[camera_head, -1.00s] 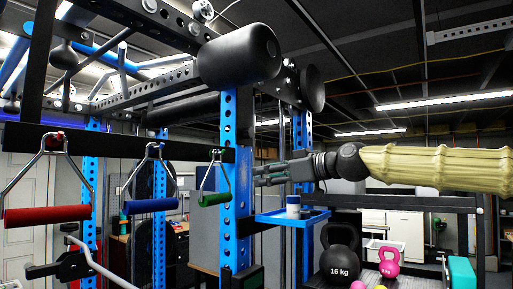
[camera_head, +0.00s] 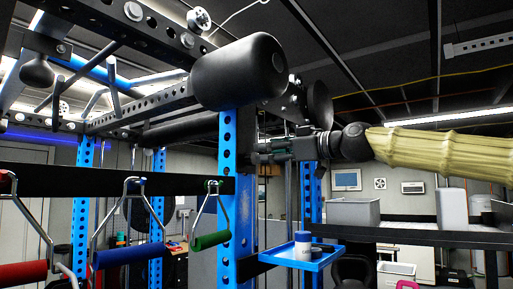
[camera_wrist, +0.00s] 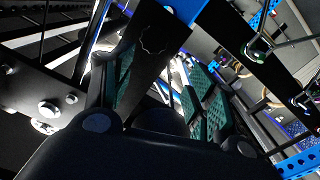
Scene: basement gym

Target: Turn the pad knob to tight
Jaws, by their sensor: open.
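The black roller pad (camera_head: 240,72) sticks out from the blue rack upright (camera_head: 227,140), with a second dark round pad (camera_head: 318,105) behind it to the right. In the wrist view, a dark round shape with a scalloped edge (camera_wrist: 154,40) sits on a black bar; it may be the pad knob, but its setting cannot be read. My gripper (camera_head: 262,152) is at the upright just below the pads, reaching in from the right. In the wrist view, its green-padded fingers (camera_wrist: 160,88) are apart, with nothing clearly held. The upright partly hides the fingertips in the head view.
A small blue tray (camera_head: 290,262) with a white and blue jar (camera_head: 302,245) hangs below my gripper. Red (camera_head: 22,275), blue (camera_head: 120,257) and green (camera_head: 210,240) handles hang from a black bar at left. A shelf with grey bins (camera_head: 354,212) stands at right.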

